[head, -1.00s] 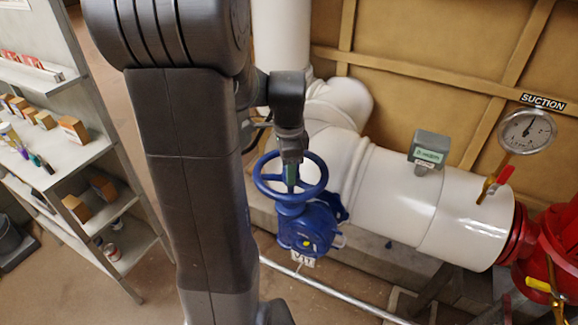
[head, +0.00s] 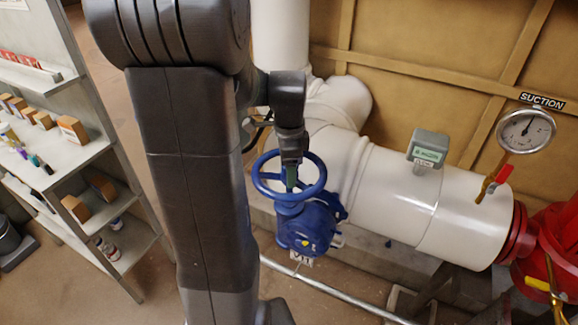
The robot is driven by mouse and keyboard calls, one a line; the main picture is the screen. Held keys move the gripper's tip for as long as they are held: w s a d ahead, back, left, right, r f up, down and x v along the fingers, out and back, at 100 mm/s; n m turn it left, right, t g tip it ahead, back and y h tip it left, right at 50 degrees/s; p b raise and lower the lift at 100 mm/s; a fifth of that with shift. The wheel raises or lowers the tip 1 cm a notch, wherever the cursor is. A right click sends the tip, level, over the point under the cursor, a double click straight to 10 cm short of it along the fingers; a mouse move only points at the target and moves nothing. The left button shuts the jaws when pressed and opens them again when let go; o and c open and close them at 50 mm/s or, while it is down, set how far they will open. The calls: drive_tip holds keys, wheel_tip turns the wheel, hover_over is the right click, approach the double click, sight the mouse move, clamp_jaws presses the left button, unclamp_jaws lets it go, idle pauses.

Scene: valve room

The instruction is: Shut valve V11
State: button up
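The valve has a blue handwheel (head: 318,186) on a blue body (head: 308,228), in front of the white pipe. A white tag (head: 301,258) hangs below the body; its lettering looks like V11 but is partly unclear. My gripper (head: 290,178) points down at the middle of the handwheel, at its hub or spokes. The fingers are small and partly hidden by the wheel, so I cannot tell whether they are open or shut, or touching it.
A white pipe (head: 395,195) runs right to red fittings (head: 550,262). A pressure gauge (head: 526,131) sits under a SUCTION sign (head: 543,101). A grey box (head: 428,147) stands on the pipe. A shelf (head: 70,150) with small boxes is left. A thin pipe (head: 325,290) runs below the valve.

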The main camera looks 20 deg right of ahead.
wheel_tip(320, 180, up, 5)
drive_tip(key=p, duration=0.3)
drive_tip(key=shift+d+f, duration=0.1)
drive_tip(key=shift+d, duration=0.05)
drive_tip(key=shift+r, duration=0.9)
drive_tip(key=n, duration=0.3)
drive_tip(key=shift+n, duration=0.4)
drive_tip(key=n, duration=0.4)
